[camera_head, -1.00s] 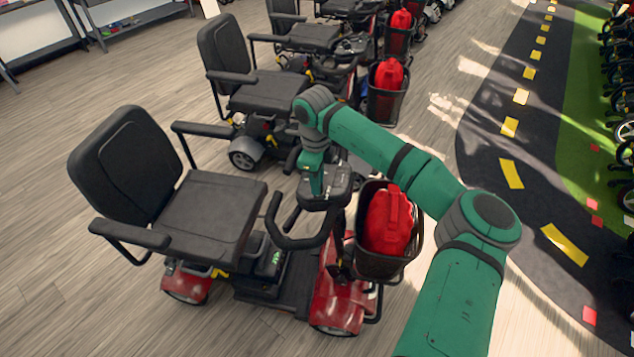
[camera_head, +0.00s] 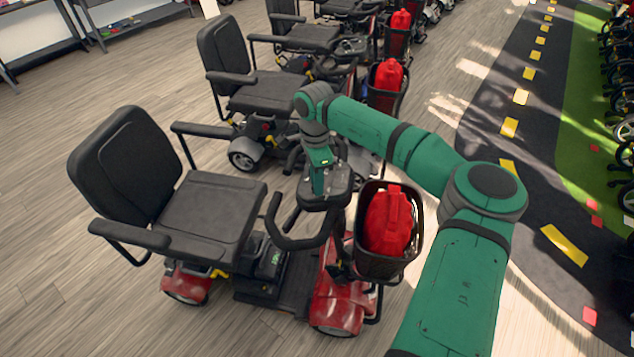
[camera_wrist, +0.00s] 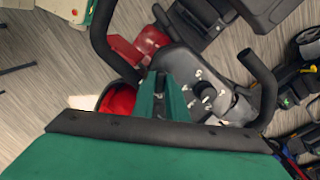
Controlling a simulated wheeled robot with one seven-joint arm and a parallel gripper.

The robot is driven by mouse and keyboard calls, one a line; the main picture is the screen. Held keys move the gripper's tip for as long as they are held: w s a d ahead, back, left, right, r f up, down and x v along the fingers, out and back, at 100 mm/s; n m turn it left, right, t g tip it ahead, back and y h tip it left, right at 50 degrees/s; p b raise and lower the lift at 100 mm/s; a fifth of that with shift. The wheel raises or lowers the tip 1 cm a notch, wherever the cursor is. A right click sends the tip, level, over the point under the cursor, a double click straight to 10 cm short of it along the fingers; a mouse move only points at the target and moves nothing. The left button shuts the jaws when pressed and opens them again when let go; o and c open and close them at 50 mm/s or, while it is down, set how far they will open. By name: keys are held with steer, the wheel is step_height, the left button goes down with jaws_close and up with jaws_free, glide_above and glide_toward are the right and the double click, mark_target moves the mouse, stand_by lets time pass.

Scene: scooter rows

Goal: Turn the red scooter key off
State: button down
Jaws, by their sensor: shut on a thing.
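The red scooter (camera_head: 338,300) stands in front, with a black seat and a dark control console (camera_head: 335,200) between its handlebars. My gripper (camera_head: 317,190) reaches down onto this console. In the wrist view the green fingers (camera_wrist: 164,85) are close together at the console (camera_wrist: 190,65), beside a round dial (camera_wrist: 207,93) with white marks around it. My gripper is shut on the key at the console. The key itself is hidden by the fingers, so its turned position cannot be told.
A black front basket (camera_head: 360,262) with a red bag (camera_head: 388,222) sits just right of the console, close under my arm. The handlebar (camera_head: 300,242) loops around the console. More scooters (camera_head: 268,90) stand in a row behind. Open wooden floor lies at left.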

steer(key=shift+r, duration=0.1)
stand_by(0.3)
steer(key=c, duration=1.8)
jaws_free()
steer(key=shift+o, duration=0.2)
step_height(320, 180, up, 11)
steer(key=shift+w+a, duration=0.2)
steer(key=shift+w, duration=0.2)
steer(key=shift+f, duration=0.2)
